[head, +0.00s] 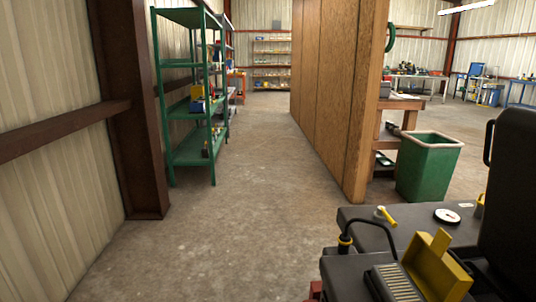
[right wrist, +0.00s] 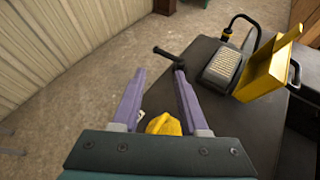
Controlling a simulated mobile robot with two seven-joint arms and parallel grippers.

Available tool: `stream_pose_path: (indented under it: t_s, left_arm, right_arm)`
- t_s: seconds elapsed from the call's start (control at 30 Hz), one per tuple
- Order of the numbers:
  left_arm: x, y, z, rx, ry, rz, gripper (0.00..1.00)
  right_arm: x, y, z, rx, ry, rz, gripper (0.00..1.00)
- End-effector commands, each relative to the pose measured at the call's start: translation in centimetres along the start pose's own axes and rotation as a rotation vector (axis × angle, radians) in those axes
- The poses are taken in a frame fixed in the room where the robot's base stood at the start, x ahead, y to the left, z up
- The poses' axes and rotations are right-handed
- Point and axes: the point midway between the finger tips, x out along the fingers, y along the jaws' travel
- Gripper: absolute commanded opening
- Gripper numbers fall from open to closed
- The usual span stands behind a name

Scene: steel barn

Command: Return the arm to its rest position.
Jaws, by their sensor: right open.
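My right gripper (right wrist: 158,76) shows in the right wrist view with its two purple fingers apart. The tips are at the left edge of a dark surface, with floor in view beyond them. A black rod-like piece (right wrist: 166,53) shows just past the right fingertip; I cannot tell whether they touch. A yellow thing (right wrist: 164,125) shows between the finger bases, partly hidden by the gripper's body; I cannot tell whether it is held. Neither gripper shows in the head view.
A green shelf (head: 191,160) is left; a wooden partition (head: 335,100) borders the clear aisle.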

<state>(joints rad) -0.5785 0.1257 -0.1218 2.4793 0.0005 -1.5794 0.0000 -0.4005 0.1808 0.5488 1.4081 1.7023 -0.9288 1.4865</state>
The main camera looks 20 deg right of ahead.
Motion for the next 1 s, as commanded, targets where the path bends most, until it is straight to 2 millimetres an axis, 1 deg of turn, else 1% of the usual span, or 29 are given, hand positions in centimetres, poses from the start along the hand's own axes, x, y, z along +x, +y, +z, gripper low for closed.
stream_pose_path:
  t_s: [0.03, 0.17, 0.2, 0.27, 0.3, 0.37, 0.4, 0.47, 0.5, 0.57, 0.6, 0.67, 0.7, 0.77, 0.8, 0.87, 0.97, 1.0]
  left_arm:
    - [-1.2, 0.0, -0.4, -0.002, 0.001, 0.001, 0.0]
    - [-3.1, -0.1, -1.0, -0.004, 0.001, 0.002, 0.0]
    - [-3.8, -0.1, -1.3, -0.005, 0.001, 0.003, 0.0]
    - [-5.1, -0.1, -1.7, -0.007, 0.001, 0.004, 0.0]
    - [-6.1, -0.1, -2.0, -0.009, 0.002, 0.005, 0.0]
    - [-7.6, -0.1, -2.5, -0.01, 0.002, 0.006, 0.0]
    - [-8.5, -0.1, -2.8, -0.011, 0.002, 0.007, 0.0]
    - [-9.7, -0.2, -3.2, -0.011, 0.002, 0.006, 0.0]
    - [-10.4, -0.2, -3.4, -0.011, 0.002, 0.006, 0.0]
    - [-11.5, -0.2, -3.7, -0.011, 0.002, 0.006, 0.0]
    - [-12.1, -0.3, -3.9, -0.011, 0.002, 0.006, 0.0]
    - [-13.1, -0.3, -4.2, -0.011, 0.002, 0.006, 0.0]
    - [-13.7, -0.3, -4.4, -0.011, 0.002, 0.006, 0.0]
    - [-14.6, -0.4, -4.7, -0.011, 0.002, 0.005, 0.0]
    - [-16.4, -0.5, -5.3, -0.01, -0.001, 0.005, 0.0]
    - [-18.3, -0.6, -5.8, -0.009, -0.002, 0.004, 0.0]
    - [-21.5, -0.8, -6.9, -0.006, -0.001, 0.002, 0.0]
    - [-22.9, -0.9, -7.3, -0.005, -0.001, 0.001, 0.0]
  right_arm:
    - [0.0, 2.0, 1.2, -0.126, 0.03, 0.064, 0.43]
    - [-0.1, 7.1, 2.3, -0.526, 0.109, 0.254, 0.43]
    - [-0.3, 8.7, 2.7, -0.674, 0.131, 0.324, 0.43]
    - [-1.1, 11.3, 3.3, -0.93, 0.159, 0.444, 0.43]
    - [-1.8, 13.0, 3.8, -1.122, 0.174, 0.532, 0.43]
    - [-3.1, 15.0, 4.6, -1.429, 0.19, 0.668, 0.43]
    - [-4.0, 16.0, 5.3, -1.626, 0.197, 0.752, 0.43]
    - [-5.4, 16.8, 6.4, -1.896, 0.208, 0.863, 0.43]
    - [-6.2, 17.1, 7.3, -2.057, 0.216, 0.927, 0.43]
    - [-7.5, 17.1, 8.9, -2.274, 0.231, 1.01, 0.43]
    - [-8.3, 17.1, 10.1, -2.403, 0.245, 1.06, 0.43]
    - [-9.5, 16.9, 12.1, -2.581, 0.274, 1.125, 0.43]
    - [-10.4, 16.7, 13.5, -2.687, 0.298, 1.167, 0.43]
    - [-11.8, 16.4, 15.8, -2.832, 0.342, 1.227, 0.43]
    - [-12.5, 16.4, 17.3, -2.822, 0.344, 1.231, 0.43]
    - [-13.3, 16.6, 19.0, -2.816, 0.345, 1.232, 0.43]
    - [-14.7, 16.9, 22.0, -2.814, 0.346, 1.23, 0.43]
    - [-15.3, 17.0, 23.4, -2.814, 0.346, 1.229, 0.43]
